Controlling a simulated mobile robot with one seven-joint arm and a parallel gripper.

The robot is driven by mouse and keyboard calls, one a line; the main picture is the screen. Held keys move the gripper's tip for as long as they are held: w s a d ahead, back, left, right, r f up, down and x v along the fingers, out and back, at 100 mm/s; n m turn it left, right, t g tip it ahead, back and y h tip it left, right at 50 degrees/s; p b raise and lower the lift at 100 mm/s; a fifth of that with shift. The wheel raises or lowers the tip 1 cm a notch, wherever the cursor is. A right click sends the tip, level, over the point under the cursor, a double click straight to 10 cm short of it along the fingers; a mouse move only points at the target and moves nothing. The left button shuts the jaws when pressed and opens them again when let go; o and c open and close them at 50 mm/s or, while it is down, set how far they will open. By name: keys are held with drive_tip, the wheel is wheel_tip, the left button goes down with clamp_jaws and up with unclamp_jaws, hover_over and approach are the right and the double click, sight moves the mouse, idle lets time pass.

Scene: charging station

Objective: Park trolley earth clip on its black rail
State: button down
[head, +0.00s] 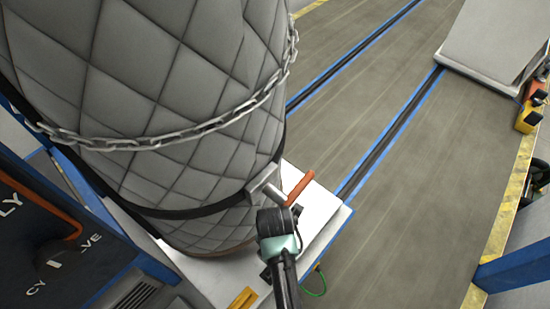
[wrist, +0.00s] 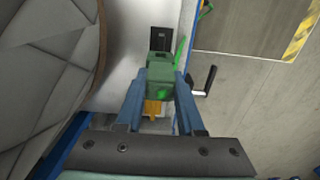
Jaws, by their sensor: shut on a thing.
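My gripper (wrist: 160,88) is shut on the green earth clip (wrist: 159,68) in the wrist view. The clip sits between the two blue fingers, above the pale trolley deck. A bright green lead (wrist: 180,52) shows beside it. A small black fitting (wrist: 160,37) shows just beyond the clip on the pale surface; I cannot tell whether it is the black rail or whether the clip touches it. In the head view my wrist hides the clip and the fingertips. The green lead (head: 321,284) hangs at the trolley's edge there.
The quilted grey cylinder (head: 170,100), with a chain (head: 185,135) around it, stands on the trolley (head: 330,205) close left of my arm. An orange handle (head: 299,188) is near my wrist. A black crank (wrist: 207,82) juts out right of the clip.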

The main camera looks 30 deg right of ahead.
drive_tip(key=shift+f+b, duration=1.2)
drive_tip(key=shift+f, duration=0.9)
idle(0.4)
drive_tip(key=shift+c, duration=2.2)
unclamp_jaws()
drive_tip(key=shift+r, duration=0.1)
drive_tip(key=shift+r+b, duration=0.4)
drive_tip(key=shift+r, duration=3.3)
